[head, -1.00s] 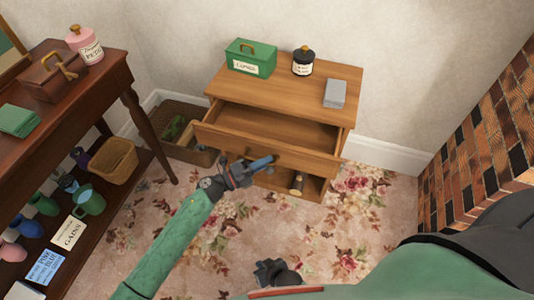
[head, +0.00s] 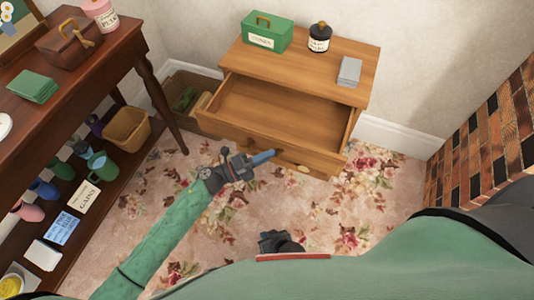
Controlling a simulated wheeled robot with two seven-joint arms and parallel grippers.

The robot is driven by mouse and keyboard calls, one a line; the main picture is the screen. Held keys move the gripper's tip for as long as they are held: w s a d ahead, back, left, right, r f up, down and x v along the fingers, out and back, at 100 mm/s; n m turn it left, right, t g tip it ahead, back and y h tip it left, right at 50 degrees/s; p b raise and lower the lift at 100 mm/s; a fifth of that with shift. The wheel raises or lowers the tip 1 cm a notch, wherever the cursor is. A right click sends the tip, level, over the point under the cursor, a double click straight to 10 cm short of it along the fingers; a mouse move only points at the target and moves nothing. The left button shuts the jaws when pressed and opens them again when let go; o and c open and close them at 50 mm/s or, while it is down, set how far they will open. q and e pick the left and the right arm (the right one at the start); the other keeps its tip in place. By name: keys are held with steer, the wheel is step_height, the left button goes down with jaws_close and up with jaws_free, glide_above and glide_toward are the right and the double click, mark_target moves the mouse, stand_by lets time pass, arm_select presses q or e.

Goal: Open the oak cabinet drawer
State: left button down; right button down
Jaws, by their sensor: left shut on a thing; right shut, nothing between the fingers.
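The oak cabinet (head: 330,66) stands against the wall in the head view. Its top drawer (head: 318,163) is pulled well out, and the visible inside is bare. My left gripper (head: 268,156) is at the middle of the drawer front, shut on the drawer handle. The handle itself is mostly hidden by the fingers. My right gripper (head: 280,243) is low in the picture, over the carpet and apart from the cabinet. It is shut and empty, and part of it is hidden behind my own body.
A green box (head: 268,38), a black-lidded jar (head: 319,38) and a grey block (head: 349,72) sit on the cabinet top. A dark wooden table (head: 90,78) is at left, a brick fireplace (head: 490,150) at right. Floral carpet (head: 340,215) lies clear before the drawer.

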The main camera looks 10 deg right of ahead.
arm_select(q)
steer(key=c, duration=1.5)
jaws_free()
steer(key=v, duration=0.7)
steer(key=shift+s+a+b, duration=0.1)
steer(key=shift+a+b, duration=0.2)
steer(key=shift+a, duration=0.05)
